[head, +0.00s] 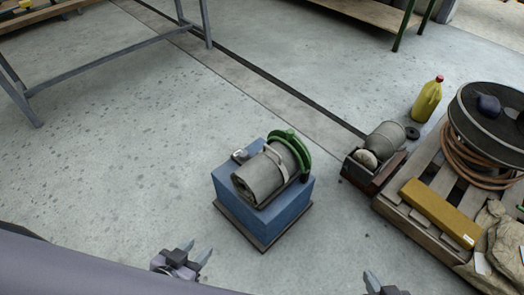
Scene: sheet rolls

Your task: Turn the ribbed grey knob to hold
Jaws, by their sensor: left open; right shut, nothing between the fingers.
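A blue block (285,208) stands on a dark base plate on the floor in the middle of the head view. A grey roll (262,180) with a light strap and a green end disc (302,150) lies on top of it. A small light-grey part (240,156) sits at the top's far left edge; it may be the knob, but its ribs and any hold mark are too small to make out. My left gripper (196,250) is open and empty, in front and left of the block, apart from it. My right gripper (371,279) is shut and empty at the bottom edge, right of the block.
A wooden pallet (436,247) at right carries a yellow-brown box (438,212), a dark reel and a brown hose. A yellow bottle (427,100) and a dark crate (371,175) with a grey cylinder stand near it. The floor left of the block is clear.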

